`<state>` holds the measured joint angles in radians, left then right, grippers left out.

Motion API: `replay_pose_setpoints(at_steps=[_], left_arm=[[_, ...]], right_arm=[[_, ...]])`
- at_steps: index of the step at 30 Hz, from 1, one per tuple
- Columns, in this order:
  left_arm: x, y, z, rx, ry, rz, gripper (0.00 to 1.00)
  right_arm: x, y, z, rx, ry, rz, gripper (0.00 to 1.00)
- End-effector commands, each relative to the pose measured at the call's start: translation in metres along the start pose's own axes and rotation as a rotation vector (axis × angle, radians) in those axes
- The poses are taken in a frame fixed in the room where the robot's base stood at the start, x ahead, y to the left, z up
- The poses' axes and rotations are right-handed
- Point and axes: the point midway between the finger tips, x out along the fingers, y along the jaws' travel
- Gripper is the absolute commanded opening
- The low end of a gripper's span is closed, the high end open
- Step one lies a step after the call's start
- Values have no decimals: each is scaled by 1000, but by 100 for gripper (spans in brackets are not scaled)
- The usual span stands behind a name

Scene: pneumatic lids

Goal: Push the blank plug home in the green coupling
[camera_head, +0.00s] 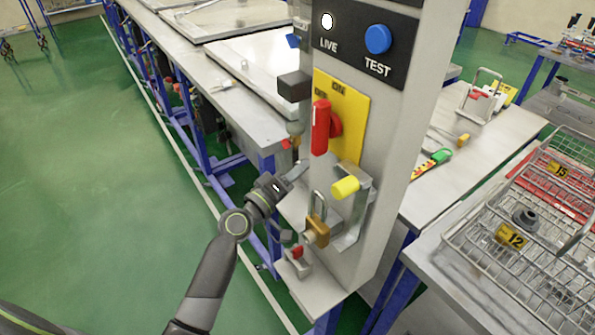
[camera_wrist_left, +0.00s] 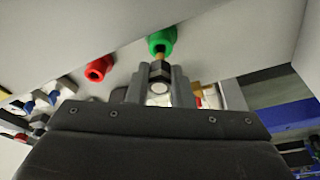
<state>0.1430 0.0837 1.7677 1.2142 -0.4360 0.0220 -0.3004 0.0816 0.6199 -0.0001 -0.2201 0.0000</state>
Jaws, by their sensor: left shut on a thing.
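The green coupling (camera_wrist_left: 163,41) is on the pale panel at the top of the left wrist view. A plug (camera_wrist_left: 160,71) with a brass stem and a dark hex body is held between the fingers of my left gripper (camera_wrist_left: 158,88). Its stem points at the green coupling and meets its lower edge in the picture; how deep it sits I cannot tell. In the head view my left gripper (camera_head: 290,176) is at the left side of the grey post, where the coupling and plug are hidden or too small to make out. My right gripper is in neither view.
A red coupling (camera_wrist_left: 99,69) is left of the green one. The grey post (camera_head: 395,150) carries a red handle (camera_head: 321,127), a blue button (camera_head: 378,38) and a padlock (camera_head: 317,232). A wire basket (camera_head: 480,255) stands on the right bench. Open green floor lies left.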

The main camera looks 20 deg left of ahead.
Motion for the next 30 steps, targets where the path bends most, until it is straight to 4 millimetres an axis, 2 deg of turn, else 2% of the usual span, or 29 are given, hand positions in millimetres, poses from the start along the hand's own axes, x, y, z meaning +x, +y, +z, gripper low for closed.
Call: replay_pose_setpoints(at_steps=[30], left_arm=[[22,0,5,-1,1,1,0]], right_arm=[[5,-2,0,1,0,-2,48]])
